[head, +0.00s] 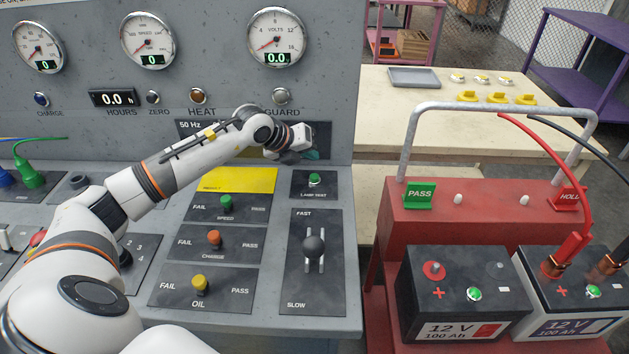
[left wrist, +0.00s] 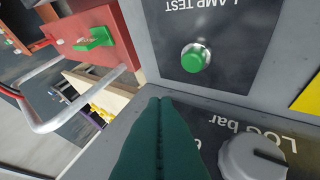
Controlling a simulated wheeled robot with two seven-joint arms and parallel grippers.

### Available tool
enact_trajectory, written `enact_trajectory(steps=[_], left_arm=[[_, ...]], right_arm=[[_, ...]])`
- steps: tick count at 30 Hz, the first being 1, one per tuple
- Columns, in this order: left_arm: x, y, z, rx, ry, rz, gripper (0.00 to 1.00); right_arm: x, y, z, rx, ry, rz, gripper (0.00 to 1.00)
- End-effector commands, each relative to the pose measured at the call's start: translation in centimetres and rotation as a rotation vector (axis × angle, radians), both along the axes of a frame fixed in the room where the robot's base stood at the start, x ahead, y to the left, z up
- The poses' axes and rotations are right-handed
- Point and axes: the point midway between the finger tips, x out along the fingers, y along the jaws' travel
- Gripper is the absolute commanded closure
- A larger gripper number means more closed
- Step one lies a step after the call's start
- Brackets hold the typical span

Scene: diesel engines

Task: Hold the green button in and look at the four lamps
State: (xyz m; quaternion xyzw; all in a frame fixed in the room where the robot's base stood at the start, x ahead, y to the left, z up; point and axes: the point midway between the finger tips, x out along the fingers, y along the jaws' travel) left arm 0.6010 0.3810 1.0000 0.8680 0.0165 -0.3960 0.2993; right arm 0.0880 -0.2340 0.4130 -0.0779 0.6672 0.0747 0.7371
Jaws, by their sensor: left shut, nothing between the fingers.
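The green button (head: 315,181) sits on the LAMP TEST plate of the console. It also shows in the left wrist view (left wrist: 195,57), standing out from its plate with nothing touching it. My left gripper (head: 312,155) is shut and empty, its dark green fingers just behind the button in the head view. Its fingertips (left wrist: 160,101) are apart from the button in the left wrist view. Small round fittings on the upright panel are blue at CHARGE (head: 41,99), dark at ZERO (head: 153,97), brown at HEAT (head: 198,95) and grey at GUARD (head: 281,96). None looks clearly lit. My right gripper is out of view.
A FAST–SLOW lever (head: 314,248) stands in front of the button. Green (head: 226,202), orange (head: 214,238) and yellow (head: 200,282) knobs are to the left. A grey dial (left wrist: 252,158) is close to the fingers. A red battery cart (head: 470,207) stands at right.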

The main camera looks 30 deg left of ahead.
Motion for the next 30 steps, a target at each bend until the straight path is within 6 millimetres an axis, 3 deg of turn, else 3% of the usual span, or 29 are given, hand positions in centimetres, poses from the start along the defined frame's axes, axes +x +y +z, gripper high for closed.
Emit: enact_trajectory(steps=[3,7,30], left_arm=[[0.0,0.0,-2.4,-0.001,0.0,0.001,1.0],[0.0,0.0,-3.4,-0.001,0.0,0.001,1.0],[0.0,0.0,-3.6,-0.001,0.0,0.001,1.0]], right_arm=[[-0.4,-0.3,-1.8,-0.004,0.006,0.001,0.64],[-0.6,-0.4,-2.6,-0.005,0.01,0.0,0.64],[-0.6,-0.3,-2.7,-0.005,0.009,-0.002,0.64]])
